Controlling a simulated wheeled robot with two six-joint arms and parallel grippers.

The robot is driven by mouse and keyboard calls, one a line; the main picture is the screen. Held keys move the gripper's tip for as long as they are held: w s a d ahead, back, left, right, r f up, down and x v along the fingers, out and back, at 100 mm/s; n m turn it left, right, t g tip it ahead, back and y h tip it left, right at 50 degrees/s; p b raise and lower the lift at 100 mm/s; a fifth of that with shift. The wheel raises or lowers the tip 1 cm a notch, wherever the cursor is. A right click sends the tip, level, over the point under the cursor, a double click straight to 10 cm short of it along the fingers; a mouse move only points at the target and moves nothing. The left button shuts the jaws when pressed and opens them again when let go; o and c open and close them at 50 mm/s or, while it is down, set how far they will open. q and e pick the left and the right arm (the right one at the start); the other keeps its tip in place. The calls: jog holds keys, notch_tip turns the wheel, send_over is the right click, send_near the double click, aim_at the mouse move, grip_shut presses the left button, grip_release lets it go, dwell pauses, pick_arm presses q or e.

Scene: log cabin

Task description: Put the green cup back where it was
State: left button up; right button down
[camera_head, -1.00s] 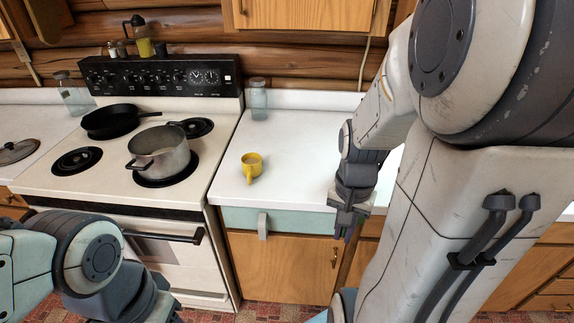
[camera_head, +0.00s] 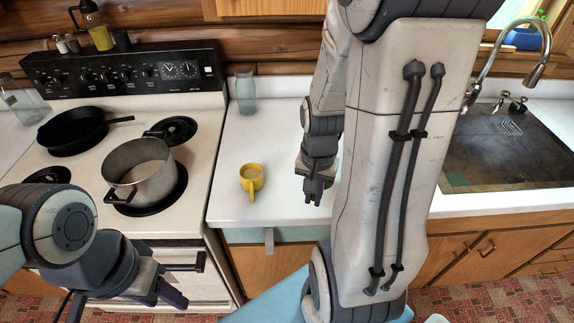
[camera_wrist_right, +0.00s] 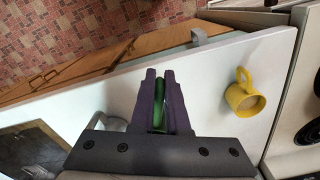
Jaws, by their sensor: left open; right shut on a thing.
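My right gripper (camera_head: 316,192) is above the white counter, to the right of the yellow mug. In the right wrist view its two dark fingers (camera_wrist_right: 157,100) are shut on a green thing, the green cup (camera_wrist_right: 159,117), of which only a narrow strip shows between them. The cup's shape and tilt are mostly hidden by the fingers and my arm. My left gripper (camera_head: 168,290) is open and empty, low in front of the stove.
A yellow mug (camera_head: 251,179) stands on the counter (camera_head: 235,212); a glass jar (camera_head: 246,92) is behind it. The stove at left bears a pot (camera_head: 138,172) and a black pan (camera_head: 72,132). A sink (camera_head: 505,150) with a faucet is at right. The counter around the mug is clear.

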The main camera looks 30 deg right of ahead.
jog(key=shift+w+r+p, duration=0.15)
jog(key=shift+w+p, duration=0.05)
jog(key=shift+p, duration=0.45)
jog(key=w+f, duration=0.2)
send_over(299, 199)
notch_tip(299, 199, down, 4)
jog(key=shift+f+p, duration=0.15)
jog(key=shift+p, duration=0.2)
notch_tip(299, 199, down, 4)
jog(key=shift+s+r+p, duration=0.1)
jog(key=shift+r+p, duration=0.05)
jog(key=shift+p, duration=0.45)
pick_arm(q)
notch_tip(299, 199, up, 4)
jog(key=shift+r, duration=0.25)
pick_arm(e)
jog(key=shift+f, duration=0.2)
jog(key=shift+f, duration=0.15)
jog(key=c, duration=0.9)
grip_release()
pick_arm(q)
jog(key=shift+f, duration=0.1)
